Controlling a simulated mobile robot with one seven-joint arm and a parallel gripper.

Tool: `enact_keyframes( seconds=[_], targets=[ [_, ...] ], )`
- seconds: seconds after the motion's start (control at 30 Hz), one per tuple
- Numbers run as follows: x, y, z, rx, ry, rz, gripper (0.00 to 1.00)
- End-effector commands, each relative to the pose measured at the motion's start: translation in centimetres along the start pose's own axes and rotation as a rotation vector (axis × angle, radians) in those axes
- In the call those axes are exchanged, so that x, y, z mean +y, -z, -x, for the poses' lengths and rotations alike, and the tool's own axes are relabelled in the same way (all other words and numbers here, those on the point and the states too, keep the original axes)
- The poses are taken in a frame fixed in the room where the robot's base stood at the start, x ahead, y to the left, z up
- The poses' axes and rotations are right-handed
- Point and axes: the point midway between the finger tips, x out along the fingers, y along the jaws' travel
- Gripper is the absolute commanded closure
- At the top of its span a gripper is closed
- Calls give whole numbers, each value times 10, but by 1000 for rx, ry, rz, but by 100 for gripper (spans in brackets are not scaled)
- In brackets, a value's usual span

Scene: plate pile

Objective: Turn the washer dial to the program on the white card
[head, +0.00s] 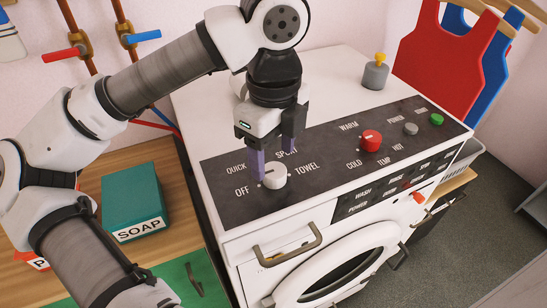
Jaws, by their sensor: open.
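The white washer dial (273,177) sits on the dark control panel (222,172) of the white washer. The labels OFF, QUICK, TOWEL and a partly covered one, apparently SPORT, surround it. My gripper (275,162) is open and points down over the dial. One purple finger is at the dial's left side. The other is behind it to the right, and I cannot tell whether either touches. Which label the dial points to is unclear. I cannot make out a white card with a program on it.
A red temperature knob (371,140) and grey and green buttons (437,119) lie right on the panel. A grey bottle (375,72) stands on the washer top. A teal SOAP box (134,198) sits on the wooden counter at left. Red and blue valve handles (142,36) are on the wall.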

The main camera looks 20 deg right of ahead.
Motion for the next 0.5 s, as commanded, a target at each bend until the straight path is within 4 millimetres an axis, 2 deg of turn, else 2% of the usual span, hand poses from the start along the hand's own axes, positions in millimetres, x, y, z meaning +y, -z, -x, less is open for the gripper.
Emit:
enact_keyframes(
  seconds=[0.2,0.5],
  targets=[
    [0,0,-24,2,0,-2,41],
    [0,0,-31,0,1,-1,41]
  ],
)
